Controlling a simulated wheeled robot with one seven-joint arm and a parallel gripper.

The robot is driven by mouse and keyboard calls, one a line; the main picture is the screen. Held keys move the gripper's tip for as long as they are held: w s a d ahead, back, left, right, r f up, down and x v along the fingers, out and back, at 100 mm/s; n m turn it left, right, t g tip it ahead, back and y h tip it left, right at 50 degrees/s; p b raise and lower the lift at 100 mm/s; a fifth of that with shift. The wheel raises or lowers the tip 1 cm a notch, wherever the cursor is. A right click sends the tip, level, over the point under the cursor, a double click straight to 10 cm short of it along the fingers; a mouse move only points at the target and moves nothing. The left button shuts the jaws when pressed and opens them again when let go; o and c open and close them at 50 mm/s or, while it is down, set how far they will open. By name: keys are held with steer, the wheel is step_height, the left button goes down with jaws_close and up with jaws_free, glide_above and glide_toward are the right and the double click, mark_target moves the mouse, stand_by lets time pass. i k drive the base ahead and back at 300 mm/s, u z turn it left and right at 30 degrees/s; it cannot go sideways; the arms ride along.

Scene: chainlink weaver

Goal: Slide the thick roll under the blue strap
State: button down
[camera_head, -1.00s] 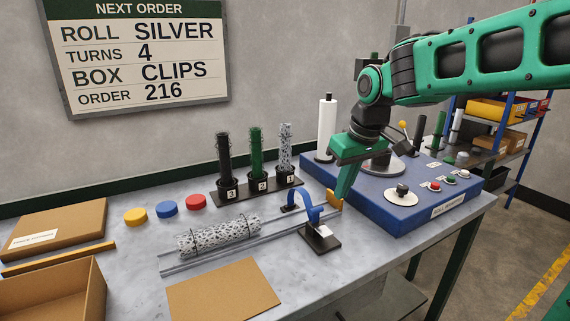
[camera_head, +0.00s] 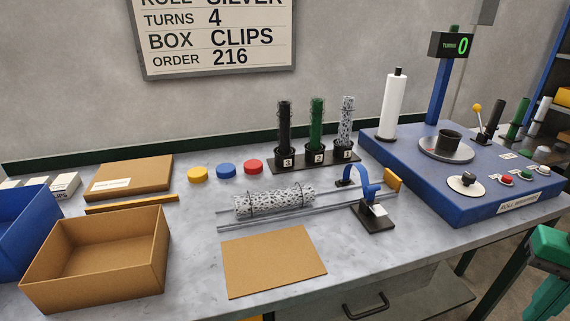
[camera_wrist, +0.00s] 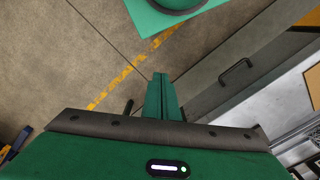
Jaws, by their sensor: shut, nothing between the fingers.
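The thick roll (camera_head: 274,201), a speckled silver mesh cylinder with dark bands, lies on its side along two metal rails (camera_head: 290,220) on the bench. The blue strap (camera_head: 363,175) arches over the rails to the right of the roll. Its near foot is a black block (camera_head: 374,218). The roll's right end is short of the strap, with a gap between them. My gripper (camera_wrist: 157,80) shows in the wrist view, its green fingers shut and empty, over the floor beside the bench. It is away from roll and strap.
A yellow block (camera_head: 393,180) sits at the rails' right end. Behind stand several upright rolls (camera_head: 317,125) in a rack. A blue machine base (camera_head: 440,185) is to the right. A brown sheet (camera_head: 272,262) lies in front, and an open box (camera_head: 97,262) stands left.

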mark_target(258, 201)
steer(key=u, duration=1)
steer(key=i, duration=0.5)
steer(key=u, duration=0.35)
